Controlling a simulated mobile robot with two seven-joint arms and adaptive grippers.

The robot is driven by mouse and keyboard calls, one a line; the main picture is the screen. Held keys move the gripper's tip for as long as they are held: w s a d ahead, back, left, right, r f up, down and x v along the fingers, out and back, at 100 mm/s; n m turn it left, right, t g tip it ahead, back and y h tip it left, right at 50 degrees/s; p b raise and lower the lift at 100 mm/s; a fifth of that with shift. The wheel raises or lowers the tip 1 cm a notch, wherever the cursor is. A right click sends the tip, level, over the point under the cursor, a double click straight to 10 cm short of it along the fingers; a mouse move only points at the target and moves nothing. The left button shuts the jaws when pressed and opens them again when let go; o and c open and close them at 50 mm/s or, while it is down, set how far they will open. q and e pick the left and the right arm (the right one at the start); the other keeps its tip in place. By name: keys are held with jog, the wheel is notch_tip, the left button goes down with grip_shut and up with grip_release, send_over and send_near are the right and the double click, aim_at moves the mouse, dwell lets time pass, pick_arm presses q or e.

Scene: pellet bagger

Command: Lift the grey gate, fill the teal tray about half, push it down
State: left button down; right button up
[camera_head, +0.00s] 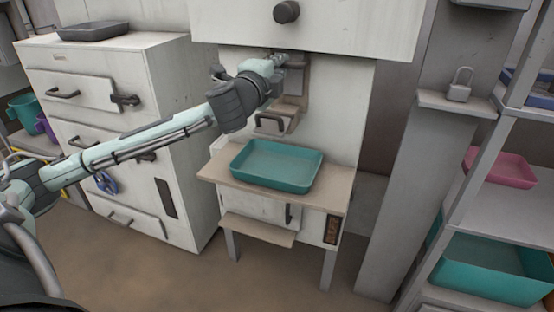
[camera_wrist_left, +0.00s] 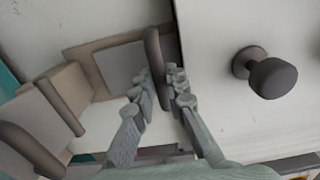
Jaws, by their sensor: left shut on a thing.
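The teal tray (camera_head: 275,184) sits upright on a tan shelf below the chute; its visible inside looks empty. My left gripper (camera_head: 278,62) is up at the front of the machine, above the tray. In the left wrist view its fingers (camera_wrist_left: 168,85) are shut on the dark bar handle (camera_wrist_left: 155,52) of the grey gate (camera_wrist_left: 121,66). In the head view the gate (camera_head: 294,79) is partly hidden by the gripper. Whether the gate is raised is hard to tell. No pellets are seen falling. My right gripper is not in view.
A spout with a dark handle (camera_head: 270,121) juts out below the gate. A dark round knob (camera_head: 286,12) is on the upper panel; it also shows in the wrist view (camera_wrist_left: 268,75). A white cabinet (camera_head: 110,75) stands left, a rack with a pink tray (camera_head: 500,166) right.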

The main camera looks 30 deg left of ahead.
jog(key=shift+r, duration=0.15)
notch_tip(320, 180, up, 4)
jog(key=p, duration=0.4)
dwell(0.3)
dwell(6.9)
